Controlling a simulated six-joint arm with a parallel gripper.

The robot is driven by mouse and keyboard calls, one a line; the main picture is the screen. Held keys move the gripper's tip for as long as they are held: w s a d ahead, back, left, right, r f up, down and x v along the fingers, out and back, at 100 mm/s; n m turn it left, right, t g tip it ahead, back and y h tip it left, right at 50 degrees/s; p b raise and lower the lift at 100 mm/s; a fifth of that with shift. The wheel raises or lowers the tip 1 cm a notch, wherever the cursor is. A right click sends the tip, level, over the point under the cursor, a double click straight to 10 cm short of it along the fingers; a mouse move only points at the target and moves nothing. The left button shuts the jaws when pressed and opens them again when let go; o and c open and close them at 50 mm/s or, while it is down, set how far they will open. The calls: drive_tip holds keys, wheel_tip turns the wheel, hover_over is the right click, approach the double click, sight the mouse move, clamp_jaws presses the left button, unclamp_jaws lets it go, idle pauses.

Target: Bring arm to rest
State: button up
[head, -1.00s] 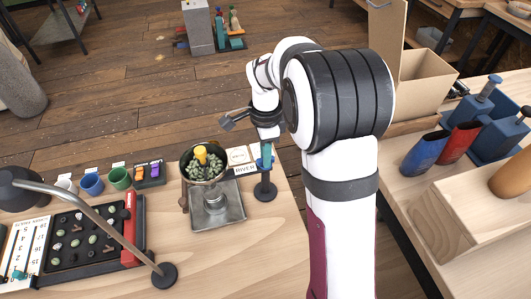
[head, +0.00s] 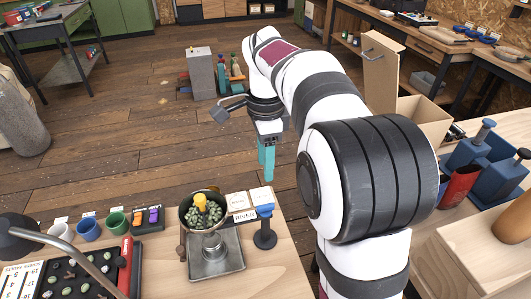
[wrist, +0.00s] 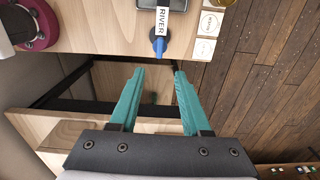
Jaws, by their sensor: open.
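My gripper (head: 266,160) hangs pointing down past the far edge of the left table in the head view, with teal fingers. In the wrist view my gripper (wrist: 159,72) shows its two fingers spread apart with nothing between them. It is open and empty. My white and black arm reaches out over the floor from the right.
The left table (head: 170,270) holds a scale with a bowl of green beans (head: 203,212), a blue stamp (head: 264,228), cups (head: 88,229) and a bean tray.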

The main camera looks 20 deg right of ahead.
wheel_tip(320, 180, up, 2)
drive_tip(key=shift+r, duration=0.2)
drive_tip(key=s+a+f+n, duration=0.2)
drive_tip(key=s+f+n, duration=0.1)
drive_tip(key=s, duration=0.6)
drive_tip(key=s+a+f+n+y, duration=0.1)
drive_tip(key=s+a+f+n, duration=0.1)
drive_tip(key=s+n, duration=0.3)
drive_tip(key=s+a+f+n, duration=0.2)
drive_tip(key=s+f+n, duration=0.1)
drive_tip(key=s, duration=1.1)
drive_tip(key=shift+f+n+y, duration=0.3)
drive_tip(key=shift+n+y, duration=0.1)
drive_tip(key=shift+n, duration=0.4)
